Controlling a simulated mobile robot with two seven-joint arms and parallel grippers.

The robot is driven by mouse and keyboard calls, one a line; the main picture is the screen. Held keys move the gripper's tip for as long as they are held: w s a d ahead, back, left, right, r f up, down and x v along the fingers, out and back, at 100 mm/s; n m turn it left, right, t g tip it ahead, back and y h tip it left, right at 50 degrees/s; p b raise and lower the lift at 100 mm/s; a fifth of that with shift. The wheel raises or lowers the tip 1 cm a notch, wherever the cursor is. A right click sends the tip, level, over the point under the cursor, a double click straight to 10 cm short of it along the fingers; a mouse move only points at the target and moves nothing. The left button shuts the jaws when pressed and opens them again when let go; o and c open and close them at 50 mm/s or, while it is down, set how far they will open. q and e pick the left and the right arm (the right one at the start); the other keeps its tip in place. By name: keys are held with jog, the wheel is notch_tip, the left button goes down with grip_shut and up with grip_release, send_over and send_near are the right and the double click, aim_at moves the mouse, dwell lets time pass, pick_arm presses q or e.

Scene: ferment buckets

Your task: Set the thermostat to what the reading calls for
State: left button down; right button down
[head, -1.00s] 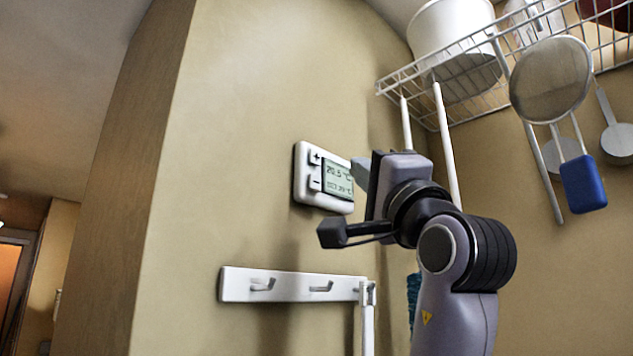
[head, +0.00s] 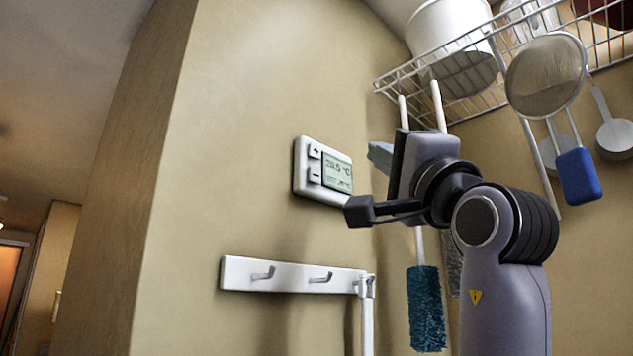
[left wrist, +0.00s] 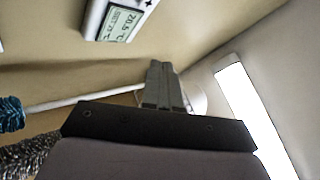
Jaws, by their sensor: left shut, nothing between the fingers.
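The white thermostat (head: 306,180) is on the tan wall, with a plus button (head: 315,152) above a minus button (head: 314,175) on its left side. Its display (head: 338,173) seems to read 20.5 °C on the large line; the smaller set line is too blurred to read surely. The thermostat also shows upside down at the top of the left wrist view (left wrist: 97,18). My left gripper (head: 379,156) is to the right of the thermostat, apart from it, with its fingers shut and empty. Its closed fingers show in the left wrist view (left wrist: 158,78). My right gripper is out of view.
A white hook rail (head: 290,276) is below the thermostat. A teal brush (head: 425,310) hangs behind my arm. At upper right, a wire shelf (head: 480,75) holds a white bucket (head: 450,45), and a strainer (head: 545,75) and blue-ended tool (head: 578,176) hang there. The wall left of the thermostat is clear.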

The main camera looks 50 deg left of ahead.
aim_at(315, 176)
pick_arm(q)
jog(key=shift+d, duration=0.3)
jog(key=shift+a, duration=0.1)
jog(key=a+b, duration=0.1)
jog(key=a, duration=0.7)
jog(key=shift+s+a, duration=0.35)
jog(key=shift+s, duration=0.1)
dwell(1.8)
jog(key=shift+a, duration=0.4)
jog(key=shift+s+a, duration=0.1)
jog(key=shift+a, duration=0.35)
dwell(0.5)
jog(key=shift+d, duration=0.85)
